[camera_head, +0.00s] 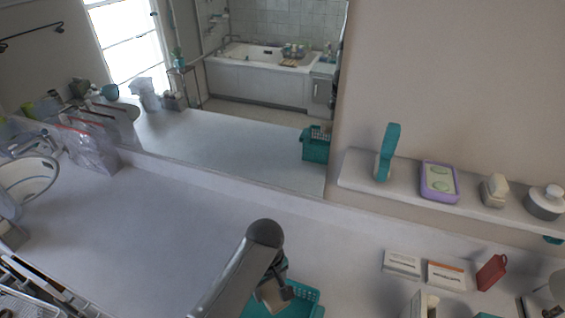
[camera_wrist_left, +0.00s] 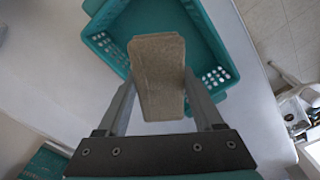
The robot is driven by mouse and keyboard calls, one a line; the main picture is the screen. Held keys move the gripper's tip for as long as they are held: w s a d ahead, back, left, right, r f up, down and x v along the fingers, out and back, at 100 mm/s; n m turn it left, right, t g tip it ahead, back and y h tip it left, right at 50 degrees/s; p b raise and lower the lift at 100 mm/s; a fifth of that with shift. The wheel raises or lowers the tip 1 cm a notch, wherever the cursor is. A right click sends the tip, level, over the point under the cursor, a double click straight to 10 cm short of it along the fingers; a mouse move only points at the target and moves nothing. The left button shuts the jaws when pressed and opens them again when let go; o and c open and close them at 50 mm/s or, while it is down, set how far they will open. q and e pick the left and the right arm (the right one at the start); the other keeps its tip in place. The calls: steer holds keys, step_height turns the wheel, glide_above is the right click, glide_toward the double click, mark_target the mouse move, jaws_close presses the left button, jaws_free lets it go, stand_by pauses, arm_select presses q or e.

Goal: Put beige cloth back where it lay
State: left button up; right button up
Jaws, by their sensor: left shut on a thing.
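The beige cloth (camera_wrist_left: 158,75) is a folded, stiff-looking slab. In the left wrist view it sits between the two fingers of my left gripper (camera_wrist_left: 160,90), which is shut on it. The cloth overlaps the near part of a teal basket (camera_wrist_left: 95,42) in that view; I cannot tell how high above the basket it is. In the head view my left gripper (camera_head: 277,290) and the cloth (camera_head: 270,296) show at the basket (camera_head: 307,300), partly hidden by my arm. My right gripper does not show.
A large mirror (camera_head: 240,150) stands behind the white counter (camera_head: 150,220). A shelf (camera_head: 405,188) at right holds a purple tray (camera_head: 439,182) and other toiletries. Small boxes (camera_head: 402,263) and a red item (camera_head: 491,272) stand below it. Wire baskets (camera_head: 30,300) are at lower left. The counter's middle is clear.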

arm_select(q)
steer(key=w+a+r+m+b, duration=0.35)
steer(key=w+r+b, duration=0.4)
steer(key=b, duration=0.35)
steer(key=s+a+f+m+b, duration=0.2)
steer(key=s+a+m+b, duration=0.1)
steer(key=s+a+b, duration=0.5)
steer(key=s+b, duration=0.3)
steer(key=s, duration=0.1)
steer(key=shift+a+b, duration=0.35)
steer(key=shift+w+d, duration=0.1)
